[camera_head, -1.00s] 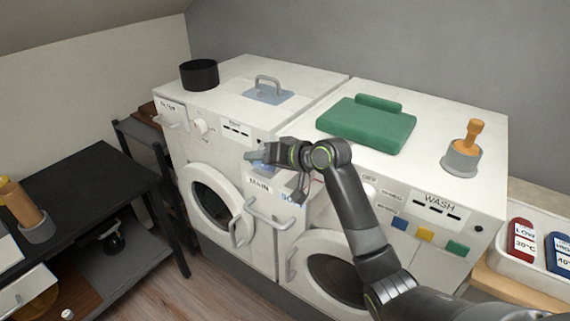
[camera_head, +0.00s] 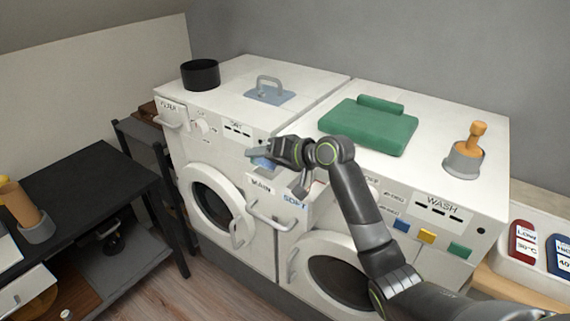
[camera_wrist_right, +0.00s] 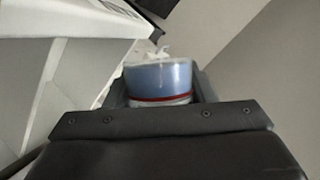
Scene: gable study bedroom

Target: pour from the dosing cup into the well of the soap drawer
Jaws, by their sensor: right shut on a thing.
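My right gripper (camera_head: 268,157) is shut on the dosing cup (camera_head: 262,163), a small bluish cup. In the right wrist view the cup (camera_wrist_right: 158,76) shows blue with a red line near its lower part, between the dark fingers. The soap drawer (camera_head: 272,208) stands out from the front of the machines, with labels MAIN and SOFT and a grey handle. The cup is above the drawer's left, MAIN side in the head view. The wells inside are mostly hidden by my arm and the drawer front. My left gripper is not in view.
Two white machines (camera_head: 238,84) stand side by side. On top are a black pot (camera_head: 200,75), a green pad (camera_head: 368,126) and a grey holder with an orange-handled tool (camera_head: 464,161). A dark table (camera_head: 85,190) is at left, a white tray (camera_head: 520,275) at right.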

